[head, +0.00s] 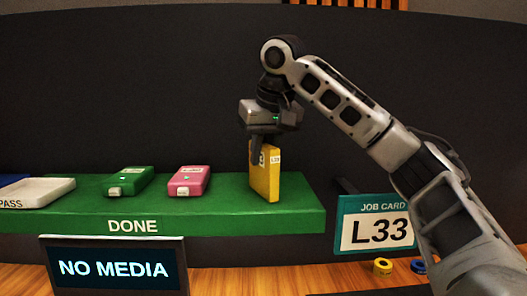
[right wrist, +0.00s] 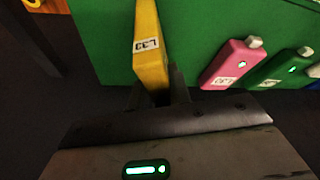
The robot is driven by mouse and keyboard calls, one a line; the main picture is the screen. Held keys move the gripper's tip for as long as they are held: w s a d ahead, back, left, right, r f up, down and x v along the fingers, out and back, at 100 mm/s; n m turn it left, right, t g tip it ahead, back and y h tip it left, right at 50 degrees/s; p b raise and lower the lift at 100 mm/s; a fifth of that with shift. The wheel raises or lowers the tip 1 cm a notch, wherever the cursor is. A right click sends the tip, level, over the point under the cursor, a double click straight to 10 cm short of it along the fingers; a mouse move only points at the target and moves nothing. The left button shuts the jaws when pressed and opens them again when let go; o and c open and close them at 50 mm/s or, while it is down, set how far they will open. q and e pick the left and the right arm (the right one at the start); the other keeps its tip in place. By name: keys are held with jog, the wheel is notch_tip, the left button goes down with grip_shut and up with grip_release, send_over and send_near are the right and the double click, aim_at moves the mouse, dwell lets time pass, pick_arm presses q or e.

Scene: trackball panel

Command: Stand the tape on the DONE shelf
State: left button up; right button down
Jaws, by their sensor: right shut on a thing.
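The yellow tape (head: 266,173) is a flat box with a white label, standing upright on the green DONE shelf (head: 215,217) near its right end. My right gripper (head: 257,150) comes down from above and is shut on its top edge. In the right wrist view the tape (right wrist: 149,60) runs between the fingers (right wrist: 158,95), and its label seems to read L33. The tape's base looks to be at the shelf surface; I cannot tell whether it touches. My left gripper is not in view.
A pink cartridge (head: 189,181) and a green cartridge (head: 131,181) lie flat on the shelf to the left, with a white PASS item (head: 40,191) beyond. A NO MEDIA screen (head: 113,269) and an L33 job card (head: 378,228) stand in front. Small yellow (head: 382,266) and blue rings lie at lower right.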

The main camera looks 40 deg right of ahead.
jog(key=shift+f, duration=0.1)
jog(key=c, duration=1.3)
grip_release()
jog(key=shift+r, duration=0.25)
jog(key=v, duration=1.1)
jog(key=shift+s+r, duration=0.1)
jog(key=shift+r, duration=0.3)
